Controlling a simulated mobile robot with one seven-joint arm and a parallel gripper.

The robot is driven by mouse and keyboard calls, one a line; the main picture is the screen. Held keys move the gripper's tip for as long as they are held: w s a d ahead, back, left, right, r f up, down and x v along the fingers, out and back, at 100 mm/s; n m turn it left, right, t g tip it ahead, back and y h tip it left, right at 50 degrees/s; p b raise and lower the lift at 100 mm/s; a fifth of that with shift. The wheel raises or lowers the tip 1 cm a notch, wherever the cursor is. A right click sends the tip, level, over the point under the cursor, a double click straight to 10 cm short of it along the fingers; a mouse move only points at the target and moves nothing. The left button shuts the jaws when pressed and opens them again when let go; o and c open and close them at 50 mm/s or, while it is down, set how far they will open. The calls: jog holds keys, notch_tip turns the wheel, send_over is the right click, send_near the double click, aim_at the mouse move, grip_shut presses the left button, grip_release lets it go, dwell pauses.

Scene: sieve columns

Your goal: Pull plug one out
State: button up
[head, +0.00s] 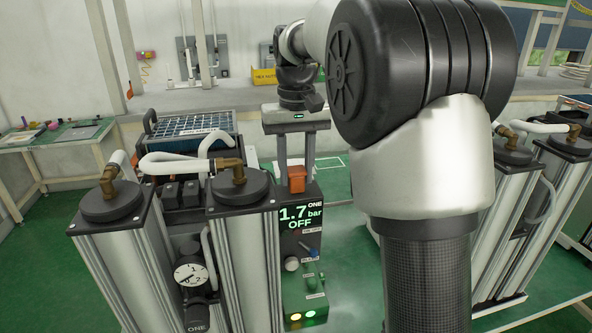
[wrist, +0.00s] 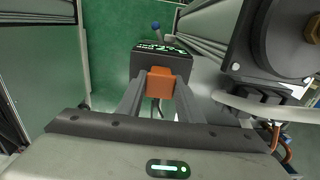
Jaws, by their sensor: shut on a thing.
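My gripper (head: 294,172) points down over the column unit marked ONE. Its fingers are shut on an orange plug (head: 296,180) at the top of the black control box (head: 298,224). The plug also shows in the wrist view (wrist: 160,83), between the two fingertips (wrist: 160,88). The box display reads 1.7 bar, OFF, ONE. Whether the plug is still seated in the box cannot be told, as its lower end is hidden.
Two silver columns with black caps (head: 240,189) and a white hose (head: 180,162) stand left of the box. A round gauge (head: 190,275) sits between them. More columns (head: 562,190) stand at the right. A bench (head: 62,139) is at the far left.

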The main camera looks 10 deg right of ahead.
aim_at(296, 169)
jog(key=shift+r, duration=1.4)
jog(key=o, duration=1.2)
notch_tip(296, 169, up, 11)
jog(key=s+t, duration=0.2)
jog(key=s, duration=0.5)
jog(key=s+f+t, duration=0.1)
jog(key=s+f, duration=0.4)
jog(key=s, duration=0.1)
jog(key=s+f+t, duration=0.1)
jog(key=s+f, duration=0.4)
jog(key=s, duration=0.1)
jog(key=s+f+t, duration=0.1)
jog(key=s+f, duration=0.4)
jog(key=s, duration=0.1)
jog(key=shift+t, duration=0.3)
